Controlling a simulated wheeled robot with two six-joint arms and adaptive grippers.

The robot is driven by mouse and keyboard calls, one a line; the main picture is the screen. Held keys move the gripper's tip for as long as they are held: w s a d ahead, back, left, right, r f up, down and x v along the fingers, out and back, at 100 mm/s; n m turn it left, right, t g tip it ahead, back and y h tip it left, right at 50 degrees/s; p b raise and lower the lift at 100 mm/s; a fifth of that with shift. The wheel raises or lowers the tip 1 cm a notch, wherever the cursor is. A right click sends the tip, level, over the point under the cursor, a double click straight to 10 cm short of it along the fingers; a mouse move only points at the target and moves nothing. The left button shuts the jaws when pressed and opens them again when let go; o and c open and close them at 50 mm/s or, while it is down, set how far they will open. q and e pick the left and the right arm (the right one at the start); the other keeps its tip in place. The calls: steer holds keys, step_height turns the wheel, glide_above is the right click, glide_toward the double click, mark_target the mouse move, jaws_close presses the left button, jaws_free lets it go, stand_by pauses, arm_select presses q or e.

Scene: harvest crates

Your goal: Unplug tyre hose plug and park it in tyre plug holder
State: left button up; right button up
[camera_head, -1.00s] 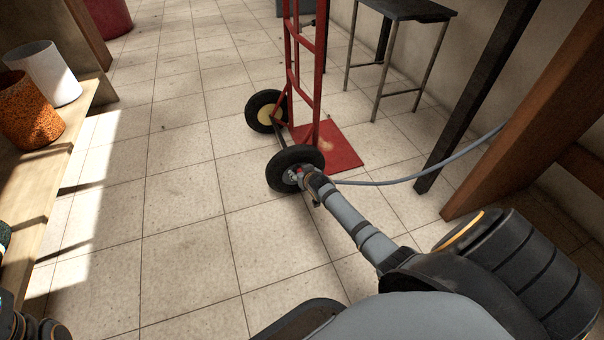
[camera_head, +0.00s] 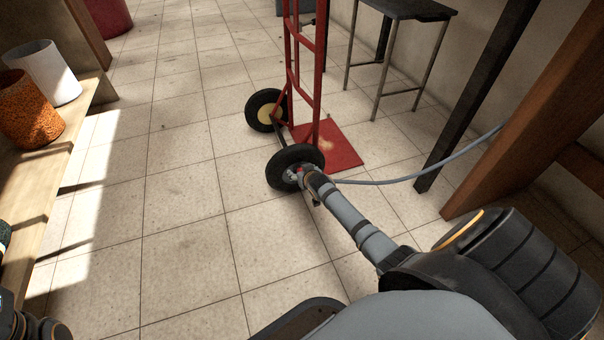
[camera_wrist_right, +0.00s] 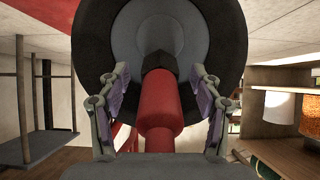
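The red tyre hose plug (camera_wrist_right: 160,100) sits with its dark collar against the hub of the near black tyre (camera_head: 295,167) of a red hand truck. My right gripper (camera_wrist_right: 160,72) has one finger on each side of the plug. Its purple pads look apart from the plug, with gaps on both sides. In the head view my right gripper (camera_head: 300,175) is small at the wheel hub and partly hidden by its own arm. A grey hose (camera_head: 420,180) runs from there to the right. Dark parts of my left arm show at the bottom left corner. I cannot make out a plug holder.
The red hand truck (camera_head: 318,90) stands upright on a tiled floor. A dark stool-like table (camera_head: 405,10) is behind it; a black post (camera_head: 475,100) and a brown beam (camera_head: 540,110) are at right. A shelf (camera_head: 45,190) with pots is at left. The middle floor is clear.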

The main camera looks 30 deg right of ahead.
steer(key=shift+o, duration=0.3)
steer(key=v, duration=1.2)
steer(key=shift+f, duration=0.1)
